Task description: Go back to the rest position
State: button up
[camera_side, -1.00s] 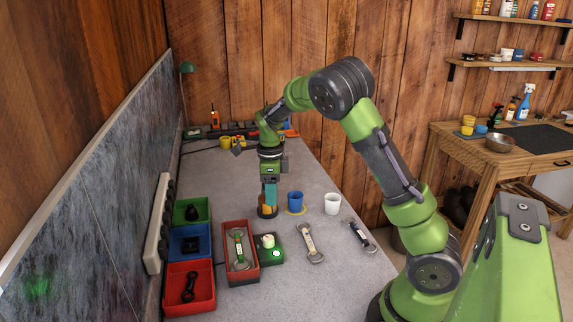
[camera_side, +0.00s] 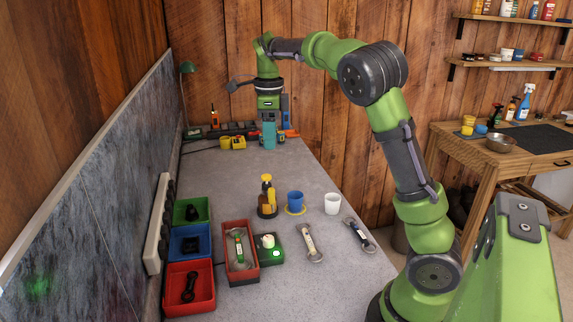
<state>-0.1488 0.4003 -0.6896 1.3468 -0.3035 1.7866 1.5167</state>
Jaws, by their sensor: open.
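My gripper (camera_side: 270,143) hangs above the far part of the grey table (camera_side: 300,275), pointing down, with its jaws open and nothing seen between them. A brown bottle with a yellow top (camera_side: 267,198) stands upright on a dark round base on the table, below and apart from my gripper.
A blue cup (camera_side: 295,201) on a yellow saucer and a white cup (camera_side: 332,204) stand right of the bottle. Two wrenches (camera_side: 309,243) (camera_side: 358,234) lie nearer. Red (camera_side: 203,301), blue (camera_side: 175,245) and green (camera_side: 179,215) bins line the left, beside a red tray (camera_side: 241,278).

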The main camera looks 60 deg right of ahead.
jog(key=s+a+f+n+t+y, duration=0.1)
jog(key=s+a+n+t, duration=0.6)
jog(key=s+a+n, duration=1.1)
jog(key=n+y, duration=0.1)
jog(key=n, duration=0.6)
jog(key=shift+f+n, duration=0.35)
jog(key=shift+n, duration=0.05)
